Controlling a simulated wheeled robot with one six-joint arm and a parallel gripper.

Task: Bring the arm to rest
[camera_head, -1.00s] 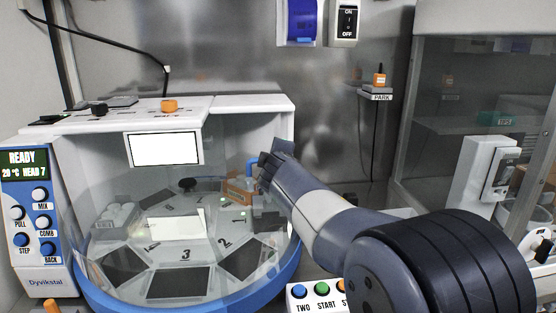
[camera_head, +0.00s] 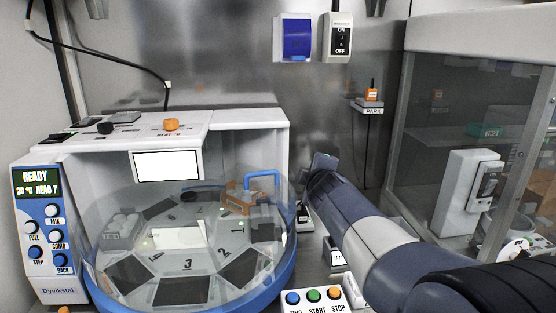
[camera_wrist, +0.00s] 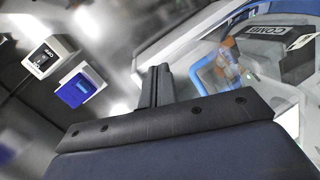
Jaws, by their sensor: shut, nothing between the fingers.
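My gripper (camera_wrist: 157,85) shows in the wrist view with its two dark fingers together and nothing between them. In the head view my arm reaches up from the lower right, and its end stands in front of the steel back wall, right of the round machine (camera_head: 280,283). The fingers themselves are hard to make out in the head view. The gripper is apart from the machine's clear cover and its blue handle (camera_head: 262,173).
A button box (camera_head: 314,299) sits in front of the machine. A PARK shelf (camera_head: 367,105) with an orange item (camera_head: 372,92) is on the back wall. A blue wall unit (camera_head: 296,38) and an ON/OFF switch (camera_head: 342,38) hang above. A glass-fronted cabinet (camera_head: 470,90) stands at the right.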

